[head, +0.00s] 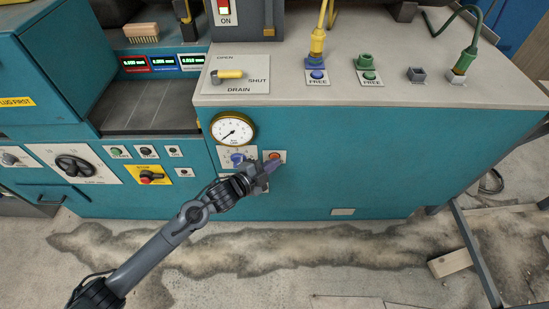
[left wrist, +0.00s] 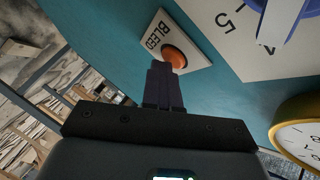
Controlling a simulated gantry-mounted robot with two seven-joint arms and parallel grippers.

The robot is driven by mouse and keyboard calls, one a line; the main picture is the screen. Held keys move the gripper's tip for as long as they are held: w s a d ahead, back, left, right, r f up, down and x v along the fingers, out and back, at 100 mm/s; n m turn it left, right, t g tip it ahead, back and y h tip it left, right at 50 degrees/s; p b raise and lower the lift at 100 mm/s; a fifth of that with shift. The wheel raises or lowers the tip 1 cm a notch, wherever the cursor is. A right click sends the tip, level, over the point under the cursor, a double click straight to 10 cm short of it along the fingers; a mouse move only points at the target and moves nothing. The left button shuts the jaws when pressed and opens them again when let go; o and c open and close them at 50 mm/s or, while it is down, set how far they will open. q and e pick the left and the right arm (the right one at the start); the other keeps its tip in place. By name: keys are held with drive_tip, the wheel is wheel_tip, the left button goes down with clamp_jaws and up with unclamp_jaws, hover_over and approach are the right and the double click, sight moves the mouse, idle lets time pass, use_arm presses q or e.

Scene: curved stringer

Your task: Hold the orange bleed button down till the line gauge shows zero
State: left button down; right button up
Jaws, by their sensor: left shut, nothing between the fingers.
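The orange bleed button (head: 275,155) sits on a small white plate on the teal machine front. In the left wrist view the orange button (left wrist: 176,56) is beside the word BLEED. My left gripper (head: 268,167) is shut and empty, its tips pointing at the button. In the left wrist view the fingertips (left wrist: 163,68) overlap the button's near edge; I cannot tell whether they touch or press it. The round line gauge (head: 233,130) is above left of the button; its needle seems to point to the lower left, but the figures are too small to read. My right gripper is out of view.
A blue knob (head: 237,159) on a numbered plate is just left of the button. The yellow drain lever (head: 228,74) is on the top, above the gauge. The teal panel right of the button is bare. A wood block (head: 452,262) lies on the floor at right.

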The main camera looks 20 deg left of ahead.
use_arm(q)
drive_tip(key=shift+s+d+p, duration=0.3)
drive_tip(key=shift+s+p, duration=0.3)
drive_tip(key=shift+s, duration=0.15)
drive_tip(key=shift+r, duration=0.1)
drive_tip(key=shift+s+d+p, duration=0.3)
drive_tip(key=shift+s+p, duration=0.15)
drive_tip(key=shift+s, duration=0.3)
drive_tip(key=shift+s+d+p, duration=0.35)
drive_tip(key=shift+s+p, duration=0.1)
drive_tip(key=shift+s, duration=0.35)
drive_tip(key=shift+s+d+p, duration=0.3)
drive_tip(key=shift+s+p, duration=0.15)
drive_tip(key=shift+s, duration=0.3)
